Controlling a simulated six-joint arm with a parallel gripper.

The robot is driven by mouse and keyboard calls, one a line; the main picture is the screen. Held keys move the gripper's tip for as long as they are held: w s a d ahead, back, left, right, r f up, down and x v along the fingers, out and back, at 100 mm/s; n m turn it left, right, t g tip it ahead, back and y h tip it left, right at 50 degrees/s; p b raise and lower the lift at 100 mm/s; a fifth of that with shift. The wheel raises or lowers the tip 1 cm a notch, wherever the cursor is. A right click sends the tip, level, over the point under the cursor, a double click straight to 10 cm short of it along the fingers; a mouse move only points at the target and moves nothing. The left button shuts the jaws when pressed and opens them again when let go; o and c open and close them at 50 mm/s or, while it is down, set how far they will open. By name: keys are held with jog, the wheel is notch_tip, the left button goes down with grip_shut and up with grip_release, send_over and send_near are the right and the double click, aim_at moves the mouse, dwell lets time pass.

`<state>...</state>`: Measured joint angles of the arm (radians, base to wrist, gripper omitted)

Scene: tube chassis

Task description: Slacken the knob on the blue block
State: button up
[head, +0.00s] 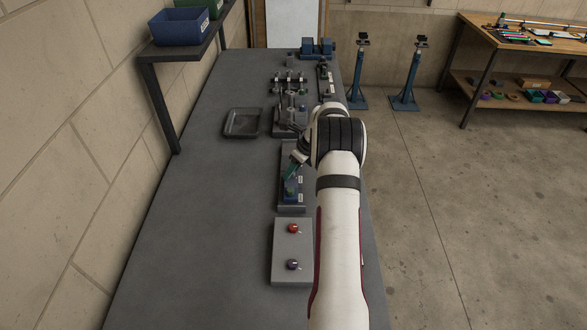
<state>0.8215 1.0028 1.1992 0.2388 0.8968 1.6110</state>
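The blue block (292,191) stands on a dark grey base plate (291,207) near the middle of the bench, with small white labels beside it. A green part (290,171) rises at a slant from or just above the block; I cannot tell whether it touches it. My gripper (294,163) is at the far end of the white arm, close above the block's far end. It is small and partly hidden by my wrist, so I cannot make out its fingers. No knob on the blue block can be made out.
A light grey plate (281,270) with a red knob (293,228) and a dark purple knob (292,264) lies nearer. A grey tray (242,123) sits at left. Several fixtures (289,84) stand farther back. The bench's left front is clear. A shelf (185,48) overhangs the left edge.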

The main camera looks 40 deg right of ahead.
grip_shut()
jog(key=shift+n, duration=0.3)
jog(key=n+y, duration=0.1)
jog(key=n, duration=0.2)
jog(key=shift+d+g, duration=0.15)
jog(key=shift+g, duration=0.15)
jog(key=shift+w+d+n+g+y, duration=0.15)
jog(key=shift+n+y, duration=0.25)
jog(key=shift+n, duration=0.6)
jog(key=shift+s+a+n+g+y, duration=0.1)
jog(key=shift+n+g+y, duration=0.25)
jog(key=shift+n, duration=0.65)
jog(key=shift+o, duration=1.4)
grip_release()
